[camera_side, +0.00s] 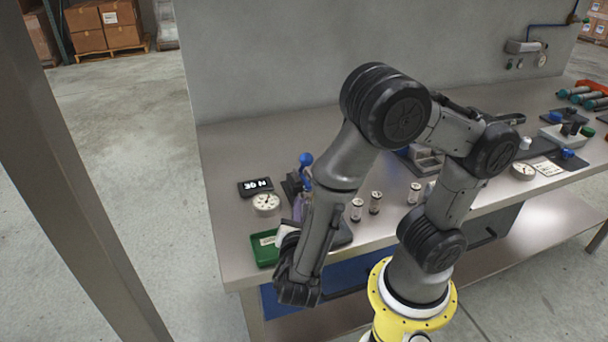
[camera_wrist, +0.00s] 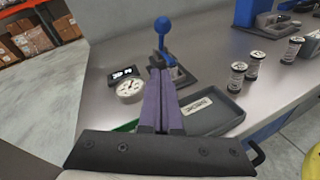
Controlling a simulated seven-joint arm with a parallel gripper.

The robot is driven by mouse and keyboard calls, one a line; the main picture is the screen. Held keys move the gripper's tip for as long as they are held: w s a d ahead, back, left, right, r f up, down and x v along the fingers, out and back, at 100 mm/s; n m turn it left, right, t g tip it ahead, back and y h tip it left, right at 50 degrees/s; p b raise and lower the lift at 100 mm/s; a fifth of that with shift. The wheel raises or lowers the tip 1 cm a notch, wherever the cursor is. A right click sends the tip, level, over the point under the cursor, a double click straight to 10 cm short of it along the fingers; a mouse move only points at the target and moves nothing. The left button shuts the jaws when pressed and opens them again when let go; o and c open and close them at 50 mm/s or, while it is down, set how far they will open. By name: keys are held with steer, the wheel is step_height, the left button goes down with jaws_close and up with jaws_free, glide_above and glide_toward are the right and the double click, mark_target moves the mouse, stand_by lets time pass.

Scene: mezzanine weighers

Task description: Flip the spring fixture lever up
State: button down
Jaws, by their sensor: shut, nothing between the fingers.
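The spring fixture (camera_wrist: 182,76) is a dark base on the bench with a blue lever (camera_wrist: 162,27) topped by a round ball knob. The lever stands roughly upright in the wrist view. In the side view the blue lever (camera_side: 306,160) shows just left of my arm, and part of its fixture is hidden. My gripper (camera_wrist: 159,72) has two purple fingers pressed together with nothing between them. The fingertips overlap the foot of the lever in the wrist view; I cannot tell whether they touch it. In the side view my arm mostly hides the fingers.
A force display (camera_side: 256,187) and a round dial gauge (camera_side: 266,203) stand left of the fixture. A green tray (camera_side: 264,253) lies near the front edge. A grey tray (camera_wrist: 215,113) and several small spring canisters (camera_side: 375,202) are to the right. The bench behind is clear.

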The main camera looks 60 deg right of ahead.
steer(key=x, duration=0.6)
steer(key=shift+d, duration=0.15)
steer(key=shift+w+d+r, duration=0.15)
steer(key=shift+d+r, duration=0.2)
steer(key=shift+d, duration=0.25)
steer(key=shift+w+d+r, duration=0.15)
steer(key=shift+d+r, duration=0.2)
steer(key=shift+d, duration=0.3)
steer(key=shift+w+d+r, duration=0.15)
steer(key=shift+d+r, duration=0.2)
steer(key=shift+d, duration=0.25)
steer(key=shift+r, duration=0.1)
